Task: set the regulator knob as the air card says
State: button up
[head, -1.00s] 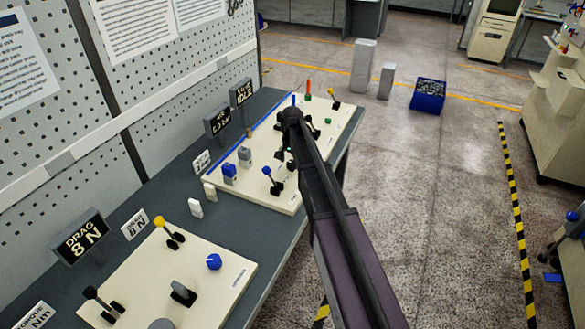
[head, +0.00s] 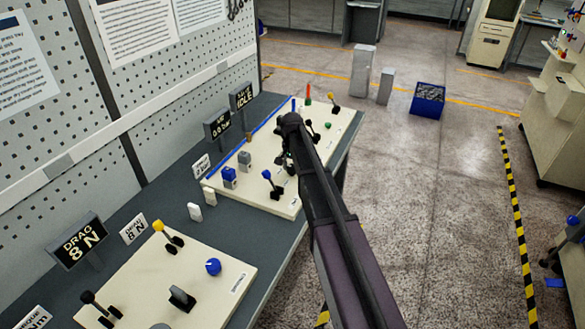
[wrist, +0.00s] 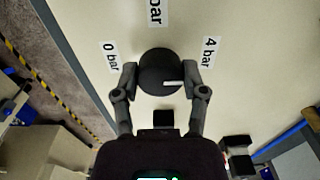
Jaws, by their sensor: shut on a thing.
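The regulator knob (wrist: 152,66) is round and dark, with a white pointer line, in the wrist view. The line points right, slightly down in the picture, on the side of the "4 bar" label (wrist: 210,53). The "0 bar" label (wrist: 111,56) is on the left, and another "bar" label (wrist: 155,12) is cut off at the top. My gripper (wrist: 162,77) is shut on the knob, one finger on each side. In the head view my arm hides the knob. The small white air card (head: 201,166) stands behind the panel; its figure is too small to read surely.
A dark air display (head: 218,126) stands behind the far cream panel (head: 266,199), beside a display reading "IDLE" (head: 241,97). A near panel (head: 215,290) carries more levers.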

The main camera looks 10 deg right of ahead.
jog(key=shift+n, duration=0.3)
jog(key=n, duration=0.4)
jog(key=shift+s, duration=0.1)
jog(key=n, duration=0.4)
jog(key=shift+n, duration=0.4)
jog(key=n, duration=0.4)
jog(key=shift+n, duration=2.2)
jog(key=o, duration=1.1)
jog(key=shift+o, duration=0.2)
